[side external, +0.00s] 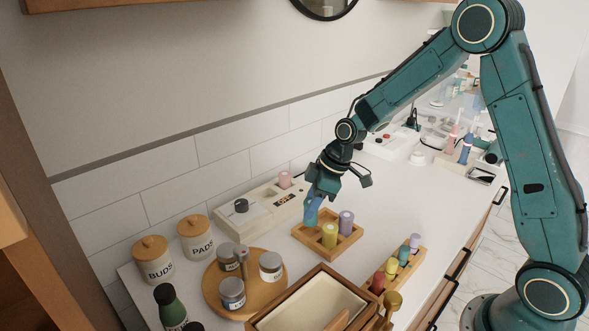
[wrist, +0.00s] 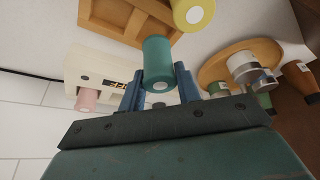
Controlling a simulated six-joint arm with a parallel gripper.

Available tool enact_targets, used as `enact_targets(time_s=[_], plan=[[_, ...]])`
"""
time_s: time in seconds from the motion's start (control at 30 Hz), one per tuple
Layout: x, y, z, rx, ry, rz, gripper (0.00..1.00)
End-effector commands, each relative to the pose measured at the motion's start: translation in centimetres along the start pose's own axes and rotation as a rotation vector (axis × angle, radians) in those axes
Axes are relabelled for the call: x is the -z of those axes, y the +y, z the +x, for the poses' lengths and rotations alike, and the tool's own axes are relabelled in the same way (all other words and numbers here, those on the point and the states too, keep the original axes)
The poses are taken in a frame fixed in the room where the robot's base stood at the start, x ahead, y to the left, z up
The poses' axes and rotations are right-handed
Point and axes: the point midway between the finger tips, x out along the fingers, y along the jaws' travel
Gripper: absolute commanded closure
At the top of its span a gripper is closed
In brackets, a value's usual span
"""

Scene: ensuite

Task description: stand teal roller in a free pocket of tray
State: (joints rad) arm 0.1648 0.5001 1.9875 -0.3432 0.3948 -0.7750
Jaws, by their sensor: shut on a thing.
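My gripper (side external: 313,198) points down over the back left part of the wooden tray (side external: 342,247). Its blue fingers are shut on the teal roller (side external: 310,217), which also shows between them in the wrist view (wrist: 157,58). The roller looks upright; I cannot tell whether its lower end touches the tray. A yellow roller (side external: 329,235) and a lavender roller (side external: 346,223) stand in the tray. In the wrist view the tray (wrist: 88,12) shows empty pockets beside the yellow roller (wrist: 194,12).
A pale box (side external: 262,206) with a pink roller (side external: 284,179) and a dark knob stands behind. A round wooden board (side external: 215,287) with several jars is at left. An open drawer-like box (side external: 310,305) and a rack of coloured rollers (side external: 404,262) are in front.

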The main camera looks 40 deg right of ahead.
Motion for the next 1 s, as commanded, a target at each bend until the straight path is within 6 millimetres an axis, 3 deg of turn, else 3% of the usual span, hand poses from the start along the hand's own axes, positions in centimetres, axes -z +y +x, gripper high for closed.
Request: enact_targets(time_s=[0.3, 0.8, 0.83, 0.9, 1.0], plan=[[-1.3, -0.1, 3.1, 0.002, -0.002, 0.001, 0.90], [-1.5, 0.0, 3.6, 0.001, -0.001, 0.000, 0.90], [-1.5, 0.0, 3.6, 0.001, -0.001, 0.000, 0.61], [-1.5, 0.0, 3.6, 0.001, -0.001, 0.000, 0.48], [-1.5, 0.0, 3.6, 0.001, -0.001, 0.000, 0.45]])
